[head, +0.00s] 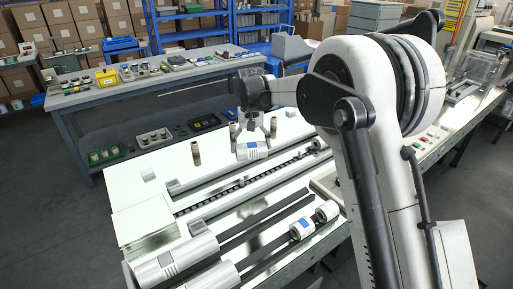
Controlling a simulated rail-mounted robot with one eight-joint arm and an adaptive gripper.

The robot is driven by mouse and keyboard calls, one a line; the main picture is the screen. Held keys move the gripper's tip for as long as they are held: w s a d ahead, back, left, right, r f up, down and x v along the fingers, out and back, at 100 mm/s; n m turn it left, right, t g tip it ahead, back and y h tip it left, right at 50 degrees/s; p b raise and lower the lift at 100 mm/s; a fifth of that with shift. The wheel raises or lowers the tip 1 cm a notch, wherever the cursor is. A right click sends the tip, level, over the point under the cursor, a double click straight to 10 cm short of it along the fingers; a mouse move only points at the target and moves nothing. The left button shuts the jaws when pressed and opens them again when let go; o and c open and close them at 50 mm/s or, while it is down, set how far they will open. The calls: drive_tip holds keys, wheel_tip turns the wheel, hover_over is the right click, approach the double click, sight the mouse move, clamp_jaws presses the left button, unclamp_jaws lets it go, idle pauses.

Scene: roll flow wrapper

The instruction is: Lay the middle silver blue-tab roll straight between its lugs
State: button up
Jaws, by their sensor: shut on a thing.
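A silver roll with a blue tab (258,152) is under my gripper (256,137) in the head view. My gripper points down with its fingers at the top of this roll and is shut on it. The roll is just above or on the white machine bed (222,162); I cannot tell which. It lies near the far end of a long silver bar. The lugs are too small to make out for certain; a dark chain-like strip (245,183) runs along the bed in front of the roll.
Another blue-tab roll (302,229) and a pale roll (327,211) sit at the near right of the bed. Large silver cylinders (175,263) lie at the near left. A workbench (150,91) stands behind.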

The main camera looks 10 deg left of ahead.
drive_tip(key=w+d+f+n+p, duration=0.25)
drive_tip(key=w+d+n, duration=0.25)
drive_tip(key=w+d, duration=0.3)
drive_tip(key=shift+s+a+f+b, duration=0.1)
drive_tip(key=shift+f+b, duration=0.5)
drive_tip(key=shift+f, duration=1.35)
drive_tip(key=shift+a+f+b, duration=0.1)
drive_tip(key=shift+f+b, duration=0.45)
drive_tip(key=shift+f, duration=1.4)
drive_tip(key=shift+f+b, duration=0.55)
drive_tip(key=shift+f, duration=0.15)
drive_tip(key=o, duration=1.7)
drive_tip(key=shift+r, duration=0.15)
wheel_tip(320, 180, up, 12)
drive_tip(key=shift+f, duration=0.1)
drive_tip(key=shift+d, duration=0.1)
